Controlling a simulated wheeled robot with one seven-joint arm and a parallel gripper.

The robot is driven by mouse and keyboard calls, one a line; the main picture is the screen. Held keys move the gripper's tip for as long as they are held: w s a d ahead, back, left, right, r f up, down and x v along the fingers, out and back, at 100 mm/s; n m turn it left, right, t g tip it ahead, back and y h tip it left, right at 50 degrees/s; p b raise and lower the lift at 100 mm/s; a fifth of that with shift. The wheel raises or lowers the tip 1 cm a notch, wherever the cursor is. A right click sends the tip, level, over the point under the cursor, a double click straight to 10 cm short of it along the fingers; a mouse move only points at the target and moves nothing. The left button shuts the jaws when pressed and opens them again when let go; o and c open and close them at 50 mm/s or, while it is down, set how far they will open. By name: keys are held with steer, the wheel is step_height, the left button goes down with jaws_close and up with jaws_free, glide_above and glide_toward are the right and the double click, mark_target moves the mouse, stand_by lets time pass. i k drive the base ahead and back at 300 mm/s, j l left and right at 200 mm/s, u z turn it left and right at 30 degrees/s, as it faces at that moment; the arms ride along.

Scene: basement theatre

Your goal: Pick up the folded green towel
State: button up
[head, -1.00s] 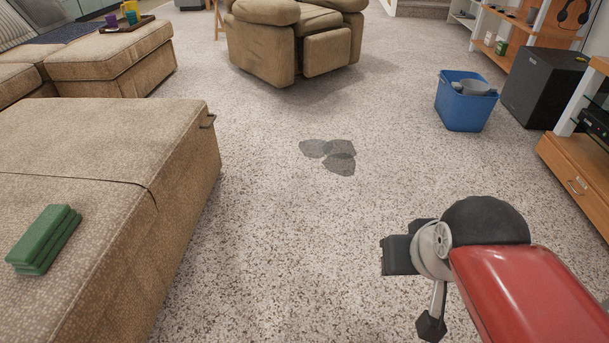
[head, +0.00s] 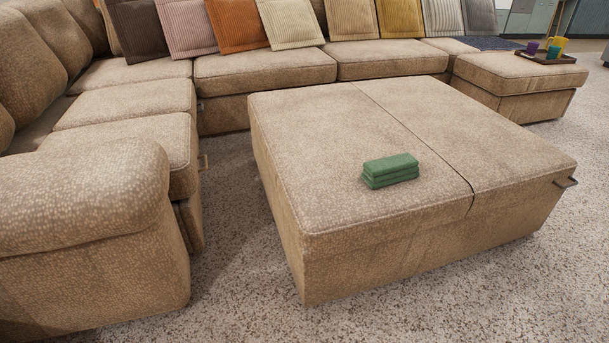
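The folded green towel (head: 390,170) lies on top of the large beige ottoman (head: 310,150), near its front edge and left of the seam across the top. It is a neat stack of several layers. Nothing covers it. My gripper is outside the head view now, so its state does not show.
A beige sectional sofa (head: 265,68) with a row of cushions wraps behind and left of the ottoman. Its rounded armrest (head: 90,190) is close at left. A smaller ottoman (head: 520,75) bears a tray with cups. Carpet (head: 500,290) is clear in front and right.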

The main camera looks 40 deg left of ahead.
mark_target(379, 173)
steer(key=u, duration=1)
steer(key=i+z, duration=0.45)
steer(key=i+j+z, duration=0.2)
steer(key=i+z, duration=0.25)
steer(key=i, duration=0.25)
